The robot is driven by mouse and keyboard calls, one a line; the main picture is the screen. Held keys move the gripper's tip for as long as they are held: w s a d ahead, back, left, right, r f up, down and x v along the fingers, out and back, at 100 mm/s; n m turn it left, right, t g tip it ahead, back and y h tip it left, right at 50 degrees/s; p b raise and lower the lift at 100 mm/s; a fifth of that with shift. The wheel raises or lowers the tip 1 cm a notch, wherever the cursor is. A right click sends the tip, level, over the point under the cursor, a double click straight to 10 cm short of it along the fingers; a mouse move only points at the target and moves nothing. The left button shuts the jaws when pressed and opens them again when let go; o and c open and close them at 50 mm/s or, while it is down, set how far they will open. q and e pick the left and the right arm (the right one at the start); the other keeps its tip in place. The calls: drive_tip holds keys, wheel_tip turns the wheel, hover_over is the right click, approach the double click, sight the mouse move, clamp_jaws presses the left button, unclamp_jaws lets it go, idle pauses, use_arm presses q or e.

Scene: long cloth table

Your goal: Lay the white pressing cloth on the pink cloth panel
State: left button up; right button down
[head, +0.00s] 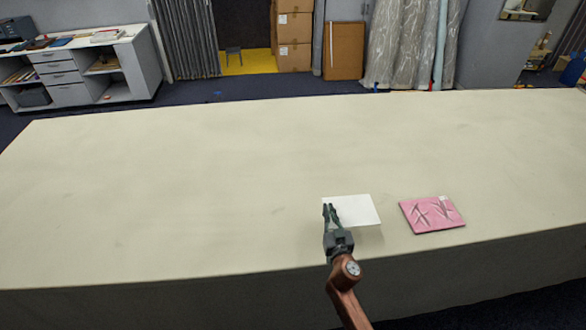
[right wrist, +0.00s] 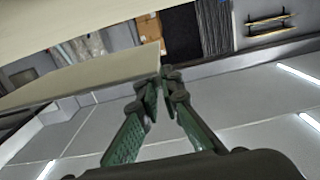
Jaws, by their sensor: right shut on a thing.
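The white pressing cloth (head: 358,209) is a flat, pale sheet near the table's front edge. My right gripper (head: 328,208) is shut on its left edge. A soft shadow below the cloth suggests that it is held a little above the table. In the right wrist view, the cloth (right wrist: 95,80) stretches left from the closed fingertips (right wrist: 162,80). The pink cloth panel (head: 424,222) lies on the table to the right of the white cloth, with a gap between them. It has dark crease-like marks and a small pale patch at its upper right. My left gripper is out of view.
The long cream table (head: 200,180) is otherwise bare, with wide free room to the left and behind. Its front edge runs close below the cloth and panel. Shelves (head: 90,70), cardboard boxes (head: 294,40) and hanging fabric (head: 410,45) stand beyond the table.

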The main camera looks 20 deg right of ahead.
drive_tip(key=shift+s+a, duration=0.25)
drive_tip(key=shift+a, duration=0.1)
drive_tip(key=s+a+r+n+y+b, duration=0.2)
drive_tip(key=s+a+y, duration=0.2)
drive_tip(key=s+a, duration=1.1)
drive_tip(key=s, duration=0.3)
drive_tip(key=shift+s+a+r+n+t+b, duration=0.3)
drive_tip(key=shift+s+a+r+n+b, duration=0.05)
drive_tip(key=shift+s+a+n, duration=0.05)
drive_tip(key=shift+a, duration=0.15)
drive_tip(key=shift+d, duration=0.2)
drive_tip(key=shift+a, duration=0.15)
drive_tip(key=shift+w, duration=0.1)
